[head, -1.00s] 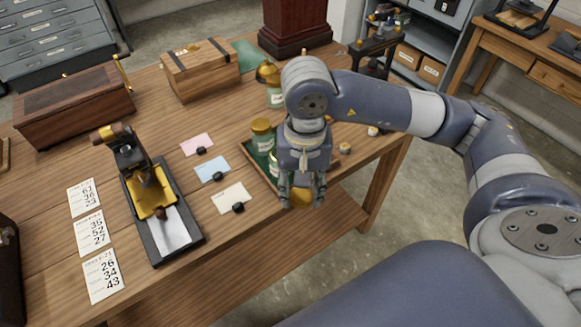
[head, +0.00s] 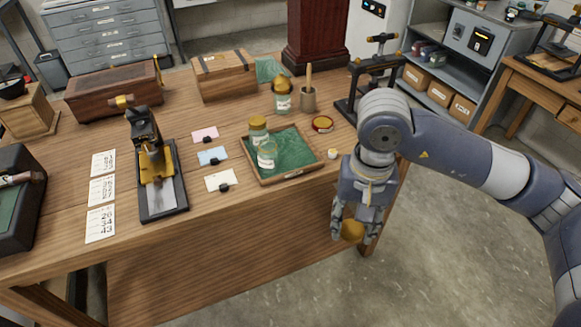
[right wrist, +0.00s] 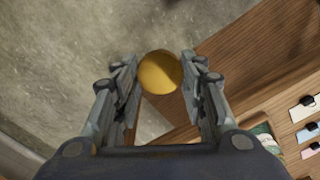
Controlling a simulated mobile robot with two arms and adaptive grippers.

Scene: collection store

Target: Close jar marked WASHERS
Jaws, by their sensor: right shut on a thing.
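My right gripper (head: 353,230) is shut on a round gold lid (right wrist: 160,73). It holds the lid in the air off the table's front right edge, apart from the jars. In the head view the lid (head: 352,231) shows between the fingertips. An open glass jar (head: 267,160) with a pale label stands in the front left of the green-lined tray (head: 306,173). Behind it stands a jar with a gold lid (head: 258,123). Another gold-topped jar (head: 282,98) stands behind the tray. I cannot read the jar labels, so I cannot tell which says WASHERS. My left gripper is not in view.
A red-and-gold round tin (head: 322,124), a small white-topped item (head: 332,154) and a pot with a pestle (head: 308,97) are near the tray. A black press (head: 372,75) stands at the table's right. Cards (head: 221,180) lie left of the tray. The floor at front right is clear.

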